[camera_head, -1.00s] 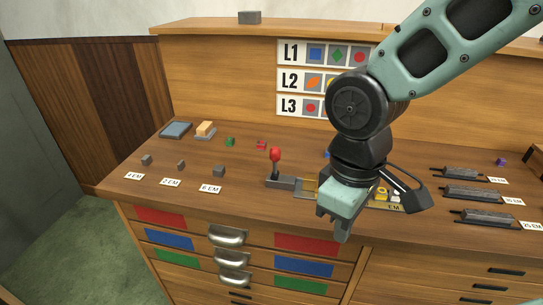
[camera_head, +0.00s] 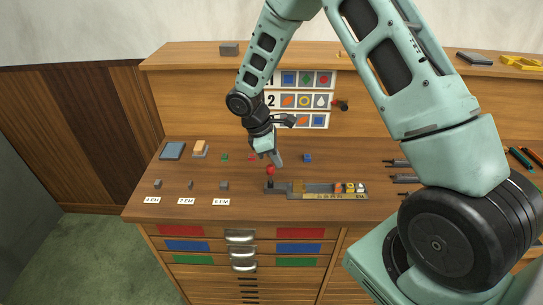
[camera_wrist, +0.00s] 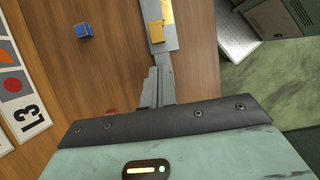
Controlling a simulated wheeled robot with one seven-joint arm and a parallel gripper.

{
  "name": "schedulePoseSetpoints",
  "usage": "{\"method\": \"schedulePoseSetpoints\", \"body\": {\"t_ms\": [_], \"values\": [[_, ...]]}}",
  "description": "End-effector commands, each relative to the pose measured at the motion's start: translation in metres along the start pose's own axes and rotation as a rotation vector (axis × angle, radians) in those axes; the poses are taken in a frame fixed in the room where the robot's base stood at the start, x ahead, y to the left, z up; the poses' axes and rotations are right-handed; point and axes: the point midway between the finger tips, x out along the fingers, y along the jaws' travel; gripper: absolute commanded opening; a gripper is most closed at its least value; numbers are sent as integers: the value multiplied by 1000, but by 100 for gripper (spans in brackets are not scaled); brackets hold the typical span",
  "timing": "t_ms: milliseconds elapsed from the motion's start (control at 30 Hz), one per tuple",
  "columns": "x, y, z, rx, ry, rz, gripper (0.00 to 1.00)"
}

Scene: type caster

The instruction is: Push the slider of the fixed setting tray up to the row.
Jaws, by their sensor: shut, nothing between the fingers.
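The setting tray (camera_head: 325,196) is a long grey and brass holder lying on the bench top. A red-knobbed lever (camera_head: 270,171) stands at the tray's left end. My gripper (camera_head: 279,162) is shut and empty, pointing down just behind and above the lever end. In the wrist view, the shut fingers (camera_wrist: 153,75) line up with the tray, and the brass slider (camera_wrist: 160,31) shows beyond them. Whether the fingers touch the tray is unclear.
A blue block (camera_head: 308,158) sits behind the tray; it also shows in the wrist view (camera_wrist: 83,30). Small grey blocks (camera_head: 224,185) with labels stand to the left. A sign board (camera_head: 305,101) is at the back.

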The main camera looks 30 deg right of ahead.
Motion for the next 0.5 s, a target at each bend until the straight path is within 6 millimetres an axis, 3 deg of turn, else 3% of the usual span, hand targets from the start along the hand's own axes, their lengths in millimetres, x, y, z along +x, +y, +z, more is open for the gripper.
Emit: {"method": "schedulePoseSetpoints", "body": {"t_ms": [300,500], "values": [[54,-2,1,0,-2,-4,0],[70,-1,0,1,1,-1,0]]}}
